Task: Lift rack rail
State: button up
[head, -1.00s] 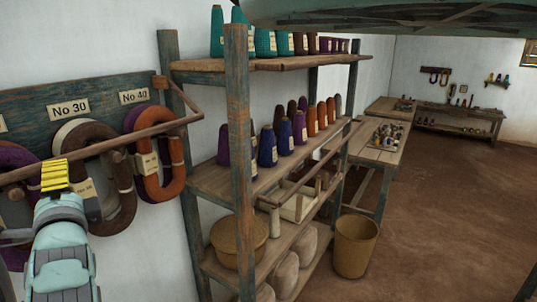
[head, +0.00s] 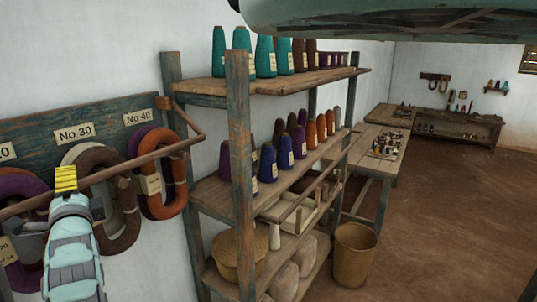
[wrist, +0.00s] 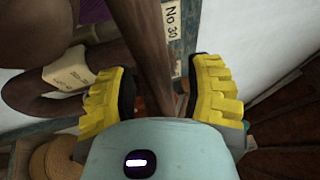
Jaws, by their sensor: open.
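The rack rail (head: 130,166) is a thin brown wooden bar. In the head view it runs in front of the hanging yarn hanks, from the left edge to a bend near the shelf post. My gripper (head: 66,178) has yellow fingertips and stands at the rail on the left of the head view. In the wrist view my gripper (wrist: 160,95) is open, with one yellow finger on each side. The brown rail (wrist: 146,45) runs down between the fingers there, with space on both sides. Its lower part is hidden behind my gripper body.
Brown, purple and orange hanks (head: 161,172) hang behind the rail under a numbered board (head: 98,128). A shelf unit (head: 238,150) with yarn cones stands close to the right. A bin (head: 354,255) stands on the floor. Open floor (head: 440,220) lies further right.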

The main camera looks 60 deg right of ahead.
jog(key=shift+w, duration=0.1)
dwell(0.3)
jog(key=shift+d, duration=0.1)
grip_shut()
